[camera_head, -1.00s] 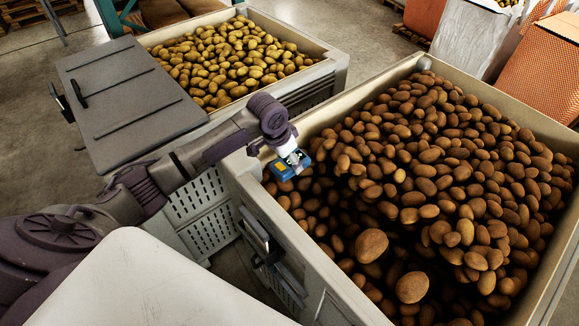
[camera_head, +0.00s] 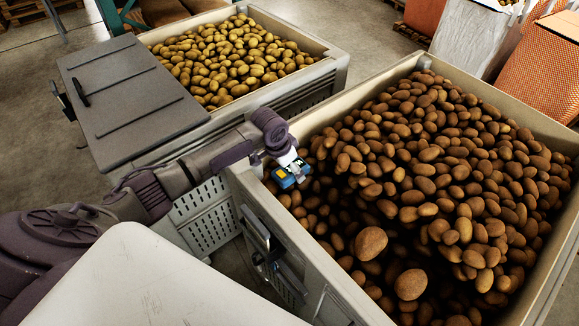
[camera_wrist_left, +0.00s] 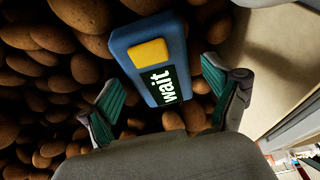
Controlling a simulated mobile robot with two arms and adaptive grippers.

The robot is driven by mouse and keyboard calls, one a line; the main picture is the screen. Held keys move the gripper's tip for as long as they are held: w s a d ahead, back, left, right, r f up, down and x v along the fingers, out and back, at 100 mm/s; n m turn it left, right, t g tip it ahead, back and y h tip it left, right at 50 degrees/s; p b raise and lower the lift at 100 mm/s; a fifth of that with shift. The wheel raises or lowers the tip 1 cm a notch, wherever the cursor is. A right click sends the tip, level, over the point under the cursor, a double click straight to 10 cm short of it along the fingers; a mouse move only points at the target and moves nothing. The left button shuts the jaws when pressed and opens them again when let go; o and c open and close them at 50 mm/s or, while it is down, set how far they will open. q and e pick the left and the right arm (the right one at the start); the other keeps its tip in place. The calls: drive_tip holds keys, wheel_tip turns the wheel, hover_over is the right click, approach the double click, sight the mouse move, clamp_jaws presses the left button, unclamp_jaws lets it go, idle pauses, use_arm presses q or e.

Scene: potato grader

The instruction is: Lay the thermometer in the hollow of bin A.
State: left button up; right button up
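The thermometer (camera_head: 287,180) is a blue box with a yellow button and a green display reading "wait". It is at the near left edge of the potatoes in the large near bin (camera_head: 355,98), just inside its left wall. In the left wrist view the thermometer (camera_wrist_left: 150,58) is just beyond and between the fingertips, over brown potatoes. My left gripper (camera_wrist_left: 160,92) is open, with a gap on each side of the thermometer. In the head view this gripper (camera_head: 295,170) is right above it. I cannot tell how firmly the thermometer rests. No bin label is readable.
A second bin (camera_head: 325,75) of paler potatoes stands behind, with a grey lid (camera_head: 130,95) on its left part. Two large potatoes (camera_head: 371,243) lie low in the near bin. The near bin's left wall runs close under my left arm.

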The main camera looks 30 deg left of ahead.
use_arm(q)
drive_tip(key=v, duration=1.2)
drive_tip(key=shift+r+b, duration=0.15)
drive_tip(key=shift+b, duration=0.3)
idle(0.5)
